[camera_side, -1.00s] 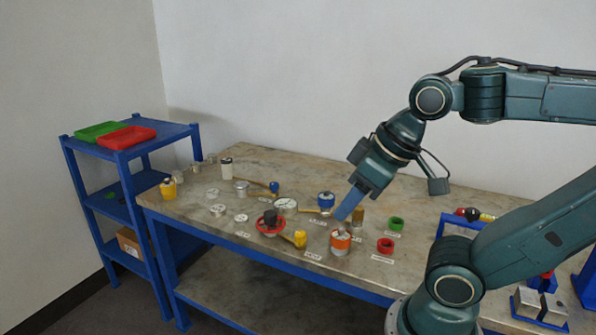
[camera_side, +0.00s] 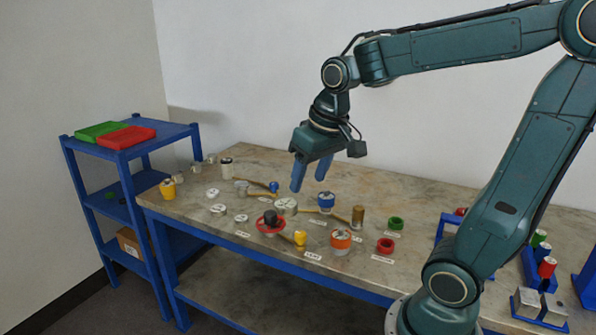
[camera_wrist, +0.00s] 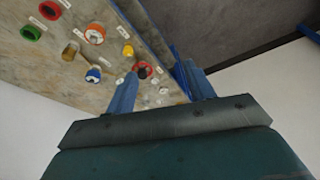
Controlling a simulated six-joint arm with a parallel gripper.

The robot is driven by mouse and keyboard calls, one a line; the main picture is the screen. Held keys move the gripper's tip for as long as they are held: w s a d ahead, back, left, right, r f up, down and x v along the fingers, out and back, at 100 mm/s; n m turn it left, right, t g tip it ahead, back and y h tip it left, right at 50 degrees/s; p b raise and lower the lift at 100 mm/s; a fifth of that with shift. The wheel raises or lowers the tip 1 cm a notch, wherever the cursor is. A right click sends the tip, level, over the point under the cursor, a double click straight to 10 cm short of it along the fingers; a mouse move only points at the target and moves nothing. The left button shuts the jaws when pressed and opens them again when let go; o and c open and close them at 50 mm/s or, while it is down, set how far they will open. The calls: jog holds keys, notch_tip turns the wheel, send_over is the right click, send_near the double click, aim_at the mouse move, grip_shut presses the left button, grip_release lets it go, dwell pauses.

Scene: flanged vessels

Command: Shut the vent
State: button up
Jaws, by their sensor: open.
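I cannot tell which fitting is the vent, as the label lettering is too small to read. A red handwheel with a black knob (camera_side: 270,218) stands near the table's front, with a yellow-ended piece (camera_side: 300,238) at its right. An orange-banded vessel (camera_side: 341,240) stands further right. A blue-capped vessel (camera_side: 326,201) is behind it. My gripper (camera_side: 311,180) is open and empty, fingers pointing down, in the air above the fittings. In the wrist view, my fingers (camera_wrist: 160,88) are apart, with the red handwheel (camera_wrist: 143,70) visible beyond them.
A brass cylinder (camera_side: 358,216), a green ring (camera_side: 396,223) and a red ring (camera_side: 385,245) sit on the right. A blue-knobbed lever (camera_side: 273,187) is at the back. A blue shelf (camera_side: 115,200) with red and green trays stands left. Blue racks (camera_side: 540,268) stand right.

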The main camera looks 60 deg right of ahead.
jog(key=w+d+f+m+g, duration=0.2)
jog(key=w+d+f+m, duration=0.1)
jog(key=w+d+f, duration=0.4)
jog(key=m+g, duration=0.1)
jog(key=m, duration=0.1)
send_over(301, 233)
notch_tip(301, 233, down, 7)
jog(key=shift+a+y, duration=0.1)
jog(key=shift+y, duration=0.3)
notch_tip(301, 233, down, 14)
jog(key=shift+r, duration=0.2)
jog(key=c, duration=1)
